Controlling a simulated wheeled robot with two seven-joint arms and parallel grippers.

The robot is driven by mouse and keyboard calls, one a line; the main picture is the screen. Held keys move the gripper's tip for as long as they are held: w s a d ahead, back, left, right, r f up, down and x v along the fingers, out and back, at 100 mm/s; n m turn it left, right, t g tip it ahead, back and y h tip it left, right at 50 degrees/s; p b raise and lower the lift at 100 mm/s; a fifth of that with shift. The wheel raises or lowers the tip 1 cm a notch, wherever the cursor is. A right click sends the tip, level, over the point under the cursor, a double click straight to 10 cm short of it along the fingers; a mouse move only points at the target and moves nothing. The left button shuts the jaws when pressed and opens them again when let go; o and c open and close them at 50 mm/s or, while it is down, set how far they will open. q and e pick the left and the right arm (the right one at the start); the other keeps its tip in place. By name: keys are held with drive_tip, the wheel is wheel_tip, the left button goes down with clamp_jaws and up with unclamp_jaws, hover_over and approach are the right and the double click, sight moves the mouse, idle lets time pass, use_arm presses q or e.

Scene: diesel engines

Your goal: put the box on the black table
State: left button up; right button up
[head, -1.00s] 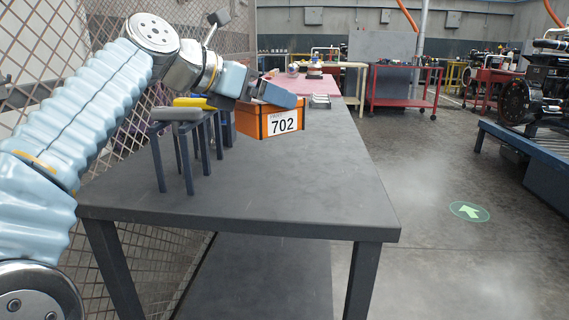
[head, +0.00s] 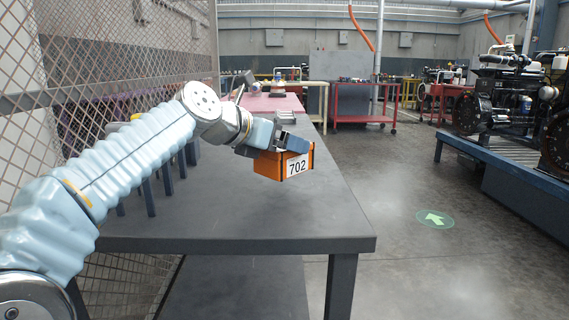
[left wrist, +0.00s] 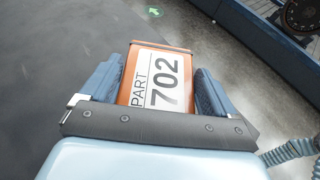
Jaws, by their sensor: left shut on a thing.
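The orange box (head: 284,163) with a white label reading 702 is in the head view, over the right part of the dark table (head: 230,215). My left gripper (head: 283,143) is shut on the box. In the left wrist view the box (left wrist: 160,78) sits between the two blue fingers of the gripper (left wrist: 155,88), its label reading PART 702. The box looks tilted in the head view and appears raised off the tabletop; the exact gap is hard to tell. My right gripper is in neither view.
A small dark stand (head: 150,195) is partly hidden behind my left arm on the table's left side. A red table (head: 362,110) stands farther back. Engines (head: 495,100) on a blue frame are at the right. The front of the dark table is clear.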

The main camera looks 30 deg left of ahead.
use_arm(q)
drive_tip(key=f+b, duration=0.1)
drive_tip(key=w+f, duration=0.1)
drive_tip(key=f, duration=0.1)
drive_tip(key=shift+d+f+b, duration=0.2)
drive_tip(key=shift+f+b, duration=0.1)
drive_tip(key=shift+b, duration=0.05)
drive_tip(key=shift+f, duration=0.3)
drive_tip(key=shift+r, duration=0.1)
drive_tip(key=o, duration=1.2)
drive_tip(key=shift+f, duration=0.2)
drive_tip(key=shift+c, duration=0.2)
drive_tip(key=shift+s+r, duration=0.2)
drive_tip(key=shift+r, duration=0.05)
drive_tip(key=v, duration=1.1)
drive_tip(key=shift+s+a+p, duration=0.15)
drive_tip(key=shift+s+p, duration=0.15)
drive_tip(key=shift+p, duration=0.05)
